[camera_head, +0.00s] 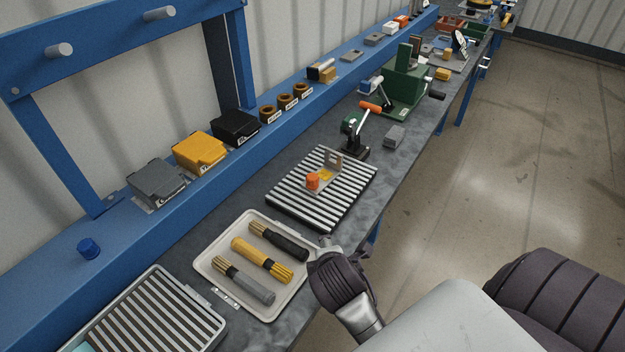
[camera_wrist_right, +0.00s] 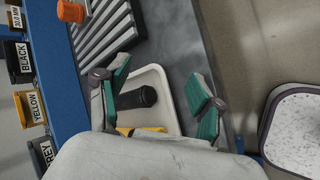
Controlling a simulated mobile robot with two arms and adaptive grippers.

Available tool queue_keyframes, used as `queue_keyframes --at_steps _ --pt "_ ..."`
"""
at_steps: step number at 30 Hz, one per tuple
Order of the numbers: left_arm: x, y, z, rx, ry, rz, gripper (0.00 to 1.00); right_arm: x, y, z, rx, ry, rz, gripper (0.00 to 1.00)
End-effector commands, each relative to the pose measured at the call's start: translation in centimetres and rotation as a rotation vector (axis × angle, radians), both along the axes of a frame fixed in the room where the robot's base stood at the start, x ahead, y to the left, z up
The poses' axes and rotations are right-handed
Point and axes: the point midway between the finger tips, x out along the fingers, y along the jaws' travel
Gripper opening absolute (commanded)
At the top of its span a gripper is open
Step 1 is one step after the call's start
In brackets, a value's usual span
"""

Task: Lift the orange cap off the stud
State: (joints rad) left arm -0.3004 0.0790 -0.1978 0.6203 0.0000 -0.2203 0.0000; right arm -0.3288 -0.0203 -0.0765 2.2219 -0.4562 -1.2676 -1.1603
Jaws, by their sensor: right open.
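The orange cap (camera_head: 312,181) sits on a slatted grey plate (camera_head: 288,205), beside an upright metal bracket (camera_head: 333,160). The stud under it is hidden. The cap also shows at the top left of the right wrist view (camera_wrist_right: 71,11). My right gripper (camera_wrist_right: 158,72) is open and empty, its teal-padded fingers spread above the white tray, apart from the cap. In the head view my right arm comes in from the bottom right, and its wrist covers most of the gripper. My left gripper is not in view.
The white tray (camera_head: 212,270) holds black, yellow and grey brush-like connectors. A toggle clamp with an orange handle (camera_head: 371,106) stands behind the slatted plate. Labelled grey, yellow and black blocks line the blue ledge. A second slatted tray (camera_head: 160,310) is at the lower left.

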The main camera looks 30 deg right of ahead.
Motion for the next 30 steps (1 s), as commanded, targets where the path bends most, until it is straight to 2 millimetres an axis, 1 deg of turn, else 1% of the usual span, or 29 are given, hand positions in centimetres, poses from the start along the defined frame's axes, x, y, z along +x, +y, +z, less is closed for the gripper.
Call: queue_keyframes --at_steps 2,5,10,12,15,18,22,30 --pt "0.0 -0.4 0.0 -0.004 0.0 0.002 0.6 1.2 -0.4 0.4 -0.092 0.009 0.065 0.67" --pt "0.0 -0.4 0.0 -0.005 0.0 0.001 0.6 3.1 -1.1 1.2 -0.258 0.037 0.176 0.67" --pt "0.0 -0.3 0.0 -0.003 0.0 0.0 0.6 7.5 -2.1 3.5 -0.682 0.154 0.432 0.67" --pt "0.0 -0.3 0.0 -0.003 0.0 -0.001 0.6 8.9 -2.3 4.4 -0.837 0.215 0.52 0.67" --pt "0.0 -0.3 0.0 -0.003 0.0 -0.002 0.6 10.4 -2.4 5.4 -1.003 0.289 0.61 0.67" --pt "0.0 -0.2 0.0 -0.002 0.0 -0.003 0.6 11.3 -2.4 6.0 -1.101 0.338 0.663 0.67" --pt "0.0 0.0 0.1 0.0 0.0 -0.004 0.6 12.2 -2.8 6.0 -1.144 0.36 0.685 0.67" --pt "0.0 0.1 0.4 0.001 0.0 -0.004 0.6 15.9 -5.9 4.1 -1.141 0.361 0.684 0.67"
